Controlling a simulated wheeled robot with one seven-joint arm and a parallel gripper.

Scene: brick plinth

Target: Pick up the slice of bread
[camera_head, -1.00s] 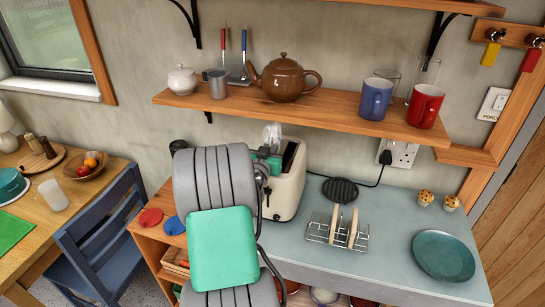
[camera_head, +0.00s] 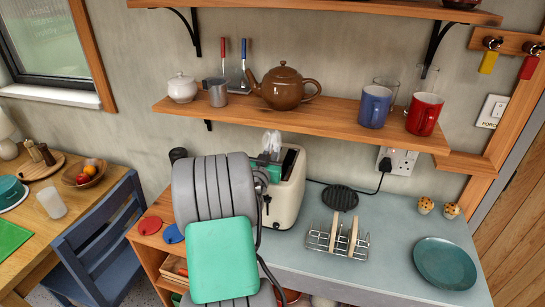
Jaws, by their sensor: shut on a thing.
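My gripper (camera_head: 269,147) is at the top of the cream toaster (camera_head: 289,202), over its left part. It is partly hidden behind my grey and green arm. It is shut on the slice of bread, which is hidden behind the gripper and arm. Whether that slice is still inside the toaster slot cannot be told. The dark slot on the toaster's right side shows. Other pale slices (camera_head: 353,236) stand upright in a wire toast rack (camera_head: 322,240) to the right of the toaster, apart from my gripper.
A wooden shelf (camera_head: 340,126) with a brown teapot (camera_head: 286,89), blue mug (camera_head: 375,107) and red mug (camera_head: 424,114) hangs above the toaster. A black round trivet (camera_head: 340,195), two muffins (camera_head: 425,205) and a teal plate (camera_head: 445,263) lie right on the grey-blue counter (camera_head: 392,222). A blue chair (camera_head: 95,240) stands left.

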